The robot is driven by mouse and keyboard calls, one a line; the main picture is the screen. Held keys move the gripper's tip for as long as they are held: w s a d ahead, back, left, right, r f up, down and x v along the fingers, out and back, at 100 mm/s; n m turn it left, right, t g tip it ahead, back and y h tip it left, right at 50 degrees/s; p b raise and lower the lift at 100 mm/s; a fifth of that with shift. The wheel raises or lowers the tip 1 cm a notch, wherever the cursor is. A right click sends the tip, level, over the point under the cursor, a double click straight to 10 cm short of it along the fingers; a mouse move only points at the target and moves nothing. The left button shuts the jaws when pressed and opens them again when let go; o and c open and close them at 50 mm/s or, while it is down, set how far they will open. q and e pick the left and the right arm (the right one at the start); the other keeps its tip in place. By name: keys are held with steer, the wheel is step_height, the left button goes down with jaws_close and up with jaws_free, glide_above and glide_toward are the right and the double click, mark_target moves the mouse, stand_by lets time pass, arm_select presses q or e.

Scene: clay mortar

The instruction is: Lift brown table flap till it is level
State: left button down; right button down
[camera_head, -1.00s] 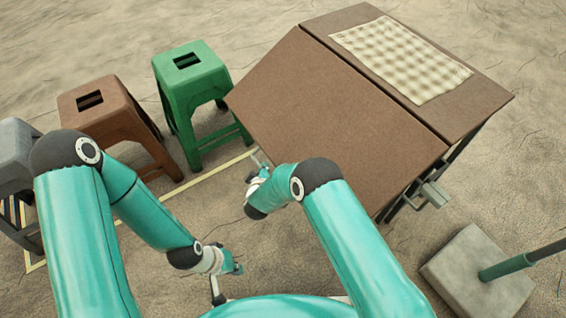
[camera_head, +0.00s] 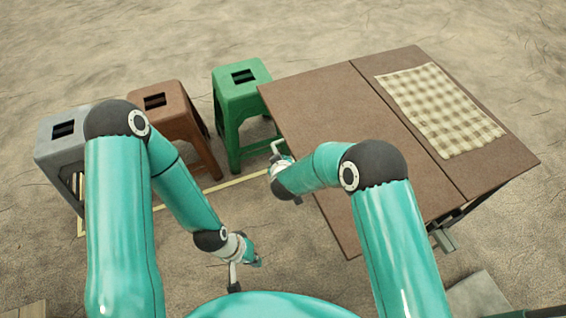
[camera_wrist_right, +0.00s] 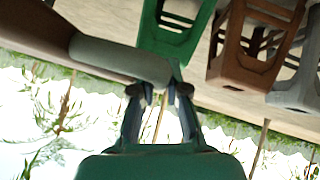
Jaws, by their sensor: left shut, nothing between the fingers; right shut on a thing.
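The brown table flap (camera_head: 335,125) joins the left side of the brown table top (camera_head: 480,165) along a dark seam. In the head view it looks about level with the top. My right gripper (camera_head: 279,149) is at the flap's left edge, partly hidden by its own arm. In the right wrist view the right gripper (camera_wrist_right: 160,90) is shut at a pale, rounded edge piece (camera_wrist_right: 120,60) that joins the brown surface. My left gripper (camera_head: 235,278) is shut and empty, low over the sand and away from the table.
A green stool (camera_head: 240,100), a brown stool (camera_head: 178,125) and a grey stool (camera_head: 60,150) stand left of the table. A checked cloth (camera_head: 440,108) lies on the fixed top. A grey block (camera_head: 480,298) is at the lower right. Open sand lies behind.

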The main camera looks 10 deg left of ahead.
steer(key=shift+w+a+r, duration=0.15)
steer(key=shift+w+r, duration=0.05)
steer(key=shift+r, duration=0.1)
steer(key=c, duration=1.2)
jaws_free()
steer(key=shift+w+f, duration=0.1)
steer(key=shift+f, duration=0.1)
steer(key=v, duration=1.2)
steer(key=shift+f, duration=0.1)
